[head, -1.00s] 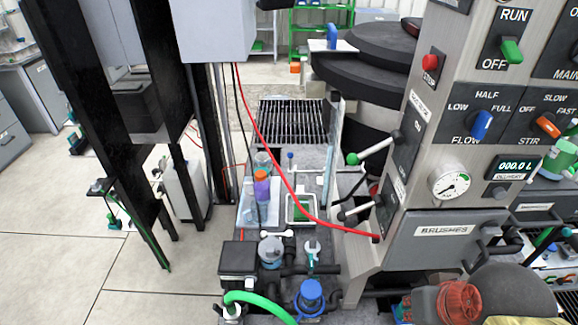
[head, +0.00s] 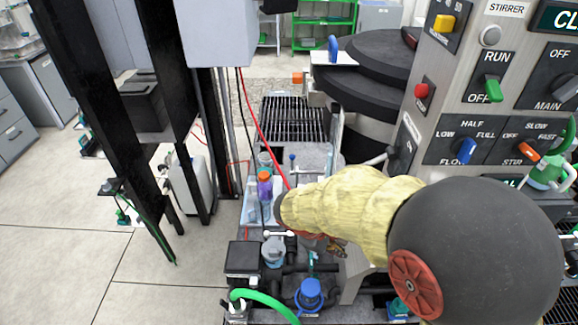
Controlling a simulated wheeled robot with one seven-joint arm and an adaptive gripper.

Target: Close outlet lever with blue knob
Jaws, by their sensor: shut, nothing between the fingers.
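A small blue ball knob (head: 292,157) stands on a thin upright stem at the back of the bench, left of the grey machine. A larger blue lever handle (head: 333,48) stands on a white plate at the drum's top left. I cannot tell which is the outlet lever. My arm, in a yellow sleeve, reaches left across the bench. A small dark reddish part, apparently my gripper (head: 335,247), shows under the sleeve, shut and empty. The machine's lower side levers are hidden behind my arm, apart from a pale rod (head: 378,159).
The machine's panel has a blue FLOW switch (head: 466,151), a green RUN/OFF switch (head: 493,90) and an orange STIR switch (head: 527,150). A red cable (head: 262,128) hangs over the bench. An orange-capped bottle (head: 264,188), a blue-capped fitting (head: 310,294) and a green hose (head: 265,300) stand close by.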

